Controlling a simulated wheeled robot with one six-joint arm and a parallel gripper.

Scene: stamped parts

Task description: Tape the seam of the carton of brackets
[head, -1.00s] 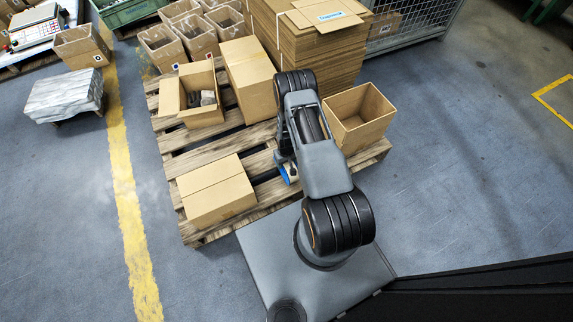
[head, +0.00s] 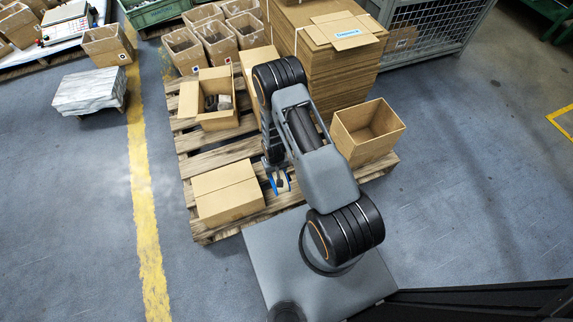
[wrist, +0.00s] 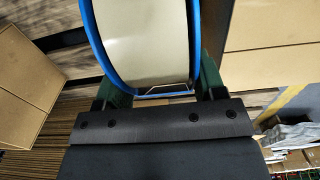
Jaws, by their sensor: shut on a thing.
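A closed carton (head: 228,192) sits at the near left of the pallet, a seam running across its top; its contents are hidden. An open carton (head: 219,121) behind it holds grey parts; I cannot tell which carton is the one of brackets. My gripper (head: 276,170) is just right of the closed carton, apart from it. It is shut on a blue-rimmed tape tool (wrist: 150,42) with a cream middle, which hangs between the jaws in the wrist view. In the head view the tool shows only as a small blue piece, partly hidden by my arm.
The wooden pallet (head: 205,163) also bears an empty open carton (head: 367,132) at right and a tall stack of flat cardboard (head: 330,70) behind. A wrapped stack (head: 89,92) stands at left.

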